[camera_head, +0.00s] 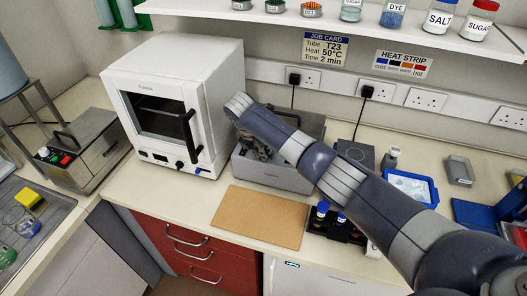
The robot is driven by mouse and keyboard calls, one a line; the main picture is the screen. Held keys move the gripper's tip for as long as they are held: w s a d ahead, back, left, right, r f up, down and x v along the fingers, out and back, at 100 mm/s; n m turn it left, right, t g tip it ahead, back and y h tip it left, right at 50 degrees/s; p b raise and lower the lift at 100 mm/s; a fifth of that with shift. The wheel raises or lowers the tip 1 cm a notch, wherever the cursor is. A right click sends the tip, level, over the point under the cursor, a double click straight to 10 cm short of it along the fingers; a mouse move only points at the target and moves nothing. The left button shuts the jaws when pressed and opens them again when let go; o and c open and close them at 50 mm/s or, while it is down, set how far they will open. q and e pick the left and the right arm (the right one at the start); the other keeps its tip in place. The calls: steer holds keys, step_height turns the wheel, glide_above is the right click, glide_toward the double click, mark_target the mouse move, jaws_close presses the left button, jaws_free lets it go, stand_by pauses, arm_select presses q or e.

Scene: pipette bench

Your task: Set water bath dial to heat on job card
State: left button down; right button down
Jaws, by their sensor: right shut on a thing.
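A grey metal box with an open top (284,178), which looks like the water bath, stands on the bench right of the white oven. Its dial does not show. My right arm reaches across from the lower right and covers part of the box. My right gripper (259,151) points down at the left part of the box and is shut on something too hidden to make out. The job card (325,48) on the back wall reads Tube T23, Heat 50°C, Time 2 min. My left gripper is not in view.
A white oven (180,105) stands close left of the gripper. A brown board (259,216) lies bare in front. A black rack with blue-capped tubes (336,222) and a blue tray (411,186) stand near my arm. A shelf with jars (350,25) hangs above.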

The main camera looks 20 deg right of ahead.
steer(key=shift+w+d+m+g+b, duration=0.1)
steer(key=shift+w+m+g+b, duration=0.15)
steer(key=shift+m, duration=0.25)
steer(key=shift+w+m+g+b, duration=0.1)
steer(key=shift+m+b, duration=0.2)
steer(key=shift+m, duration=0.2)
steer(key=m+g+h+b, duration=0.1)
steer(key=m+b, duration=0.3)
steer(key=b, duration=0.2)
steer(key=shift+w+b, duration=0.2)
steer(key=shift+b, duration=0.1)
steer(key=shift+r+m+g+b, duration=0.1)
steer(key=shift+m+g+b, duration=0.4)
steer(key=shift+b, duration=0.5)
steer(key=c, duration=1.7)
jaws_free()
steer(key=shift+d, duration=0.1)
steer(key=shift+o, duration=1.4)
steer(key=shift+d, duration=0.1)
